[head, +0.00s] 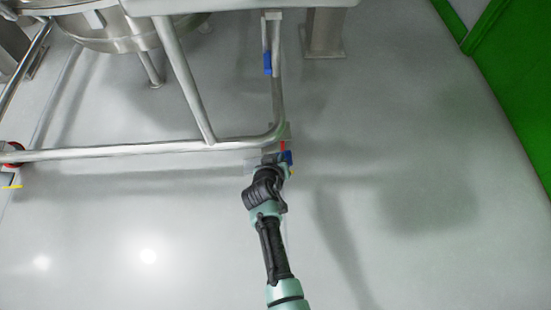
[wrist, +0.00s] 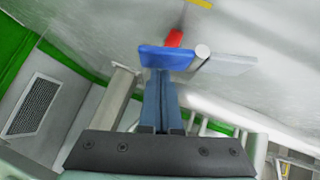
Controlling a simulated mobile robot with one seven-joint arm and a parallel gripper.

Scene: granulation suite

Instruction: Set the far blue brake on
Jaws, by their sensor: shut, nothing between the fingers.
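In the head view a blue pedal (head: 288,157) with a red piece (head: 282,146) is at the near right corner of a steel tube frame. A second blue piece (head: 267,63) is farther back on the same frame side. I cannot tell for sure which is the far brake. My gripper is at the near corner, its fingertips unclear there. In the wrist view my gripper (wrist: 161,74) is shut and empty, fingertips right at the wide blue pedal (wrist: 166,58); I cannot tell whether they touch. The red piece (wrist: 174,38) shows behind the pedal.
The steel frame (head: 110,151) carries a round metal vessel (head: 110,32). A red and yellow caster part (head: 12,160) is at the left corner. A steel post (head: 324,32) stands at the back; a green wall (head: 515,70) is at right. The grey floor between is clear.

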